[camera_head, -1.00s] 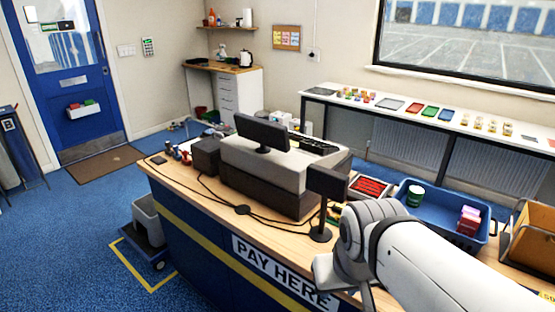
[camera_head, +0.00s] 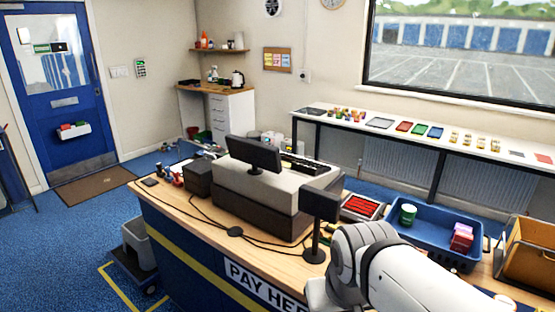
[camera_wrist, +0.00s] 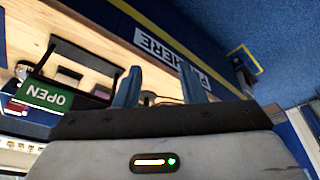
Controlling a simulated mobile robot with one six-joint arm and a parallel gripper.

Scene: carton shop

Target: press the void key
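The till (camera_head: 268,182) stands on the counter, with a dark screen and a dark keyboard (camera_head: 303,165) on top. The single keys are too small to read, so I cannot tell which is the void key. My arm comes in at the lower right of the head view, and my gripper cannot be made out there. In the wrist view, my gripper (camera_wrist: 160,86) shows two blue-grey fingers spread apart with nothing held between them. The PAY HERE sign (camera_wrist: 172,50) on the counter front shows beyond the fingers. The till keyboard cannot be made out in the wrist view.
A dark display on a stand (camera_head: 319,206) rises from the counter between my arm and the till. A grey unit with red rows (camera_head: 362,207) and a blue crate (camera_head: 436,240) lie to the right. Cables cross the counter's left part. A green OPEN sign (camera_wrist: 45,95) shows in the wrist view.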

